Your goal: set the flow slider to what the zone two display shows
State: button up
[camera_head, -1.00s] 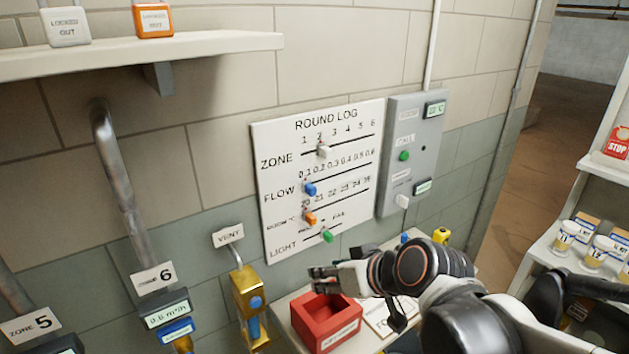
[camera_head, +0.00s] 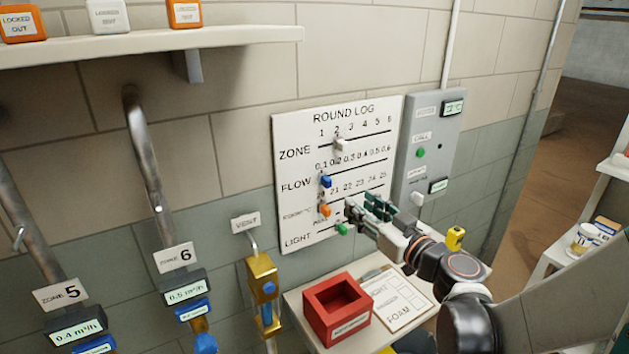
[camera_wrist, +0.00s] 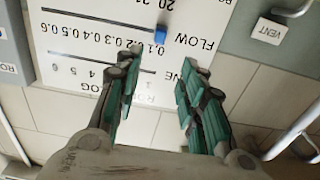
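The flow slider is a blue knob (camera_head: 326,181) near the left, low end of the FLOW track, close to 0.1, on the white ROUND LOG board (camera_head: 292,138). The knob shows upside down in the wrist view (camera_wrist: 160,32), beyond my fingertips. My gripper (camera_head: 362,207) is in front of the board's lower part, right of the blue and orange knobs. Its green-padded fingers are spread and empty in the wrist view (camera_wrist: 160,80). No zone two display is in view. The zone 5 display (camera_head: 76,331) and zone 6 display (camera_head: 184,292) show at lower left.
The board also has white (camera_head: 341,145), orange (camera_head: 324,210) and green (camera_head: 343,229) knobs. A grey call panel (camera_head: 412,165) is to its right. Below are a red box (camera_head: 337,318) and a clipboard (camera_head: 398,300). A brass vent valve (camera_head: 263,285) stands left.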

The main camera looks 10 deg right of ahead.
aim_at(330, 181)
jog(key=b+x, duration=0.2)
jog(key=x, duration=1.2)
jog(key=shift+d, duration=0.1)
grip_shut()
